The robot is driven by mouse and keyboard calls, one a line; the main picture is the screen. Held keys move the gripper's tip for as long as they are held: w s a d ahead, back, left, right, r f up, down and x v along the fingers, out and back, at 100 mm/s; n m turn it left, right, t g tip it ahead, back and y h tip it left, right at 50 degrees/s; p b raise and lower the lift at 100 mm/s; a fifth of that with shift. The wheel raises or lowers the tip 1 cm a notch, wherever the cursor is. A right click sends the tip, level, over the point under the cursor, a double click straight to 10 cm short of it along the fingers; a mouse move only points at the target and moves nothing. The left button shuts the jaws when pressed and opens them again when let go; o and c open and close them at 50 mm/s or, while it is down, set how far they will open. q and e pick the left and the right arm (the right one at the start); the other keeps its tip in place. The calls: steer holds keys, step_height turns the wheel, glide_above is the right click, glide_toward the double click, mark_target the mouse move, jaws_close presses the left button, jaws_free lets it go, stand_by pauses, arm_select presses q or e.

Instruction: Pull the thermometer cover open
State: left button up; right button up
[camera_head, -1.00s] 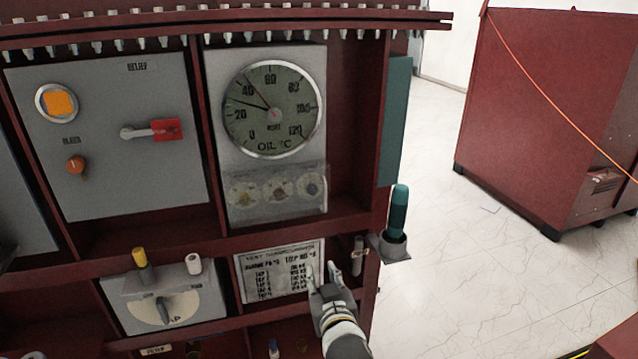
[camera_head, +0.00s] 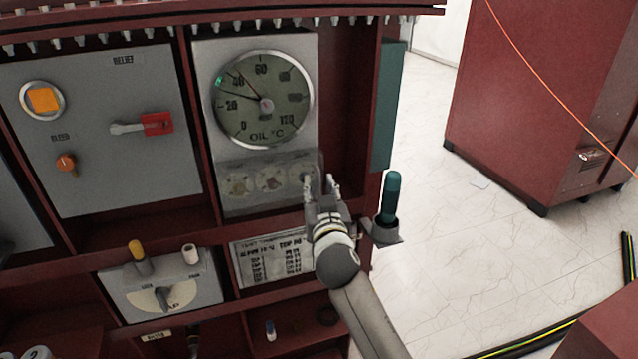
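The thermometer is a round OIL °C dial (camera_head: 264,98) on a grey panel, upper middle. Below it a translucent cover (camera_head: 254,192) lies over several small round fittings; it looks closed. My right gripper (camera_head: 322,186) is at the cover's lower right corner, fingers pointing up with a gap between them. Its left finger overlaps the cover's right edge in the picture; I cannot tell whether it touches. Nothing shows between the fingers. My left gripper is not recognisable in view.
A teal-handled tool (camera_head: 390,198) stands in a holder right of the gripper. A grey panel (camera_head: 95,190) with a red-handled lever (camera_head: 157,124) is at left. A tap knob unit (camera_head: 205,288) and a printed plate (camera_head: 270,262) are below. Open floor (camera_head: 480,240) lies right.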

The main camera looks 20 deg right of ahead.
steer(key=shift+w+d, duration=0.1)
steer(key=shift+w, duration=0.55)
steer(key=shift+c, duration=0.4)
jaws_close()
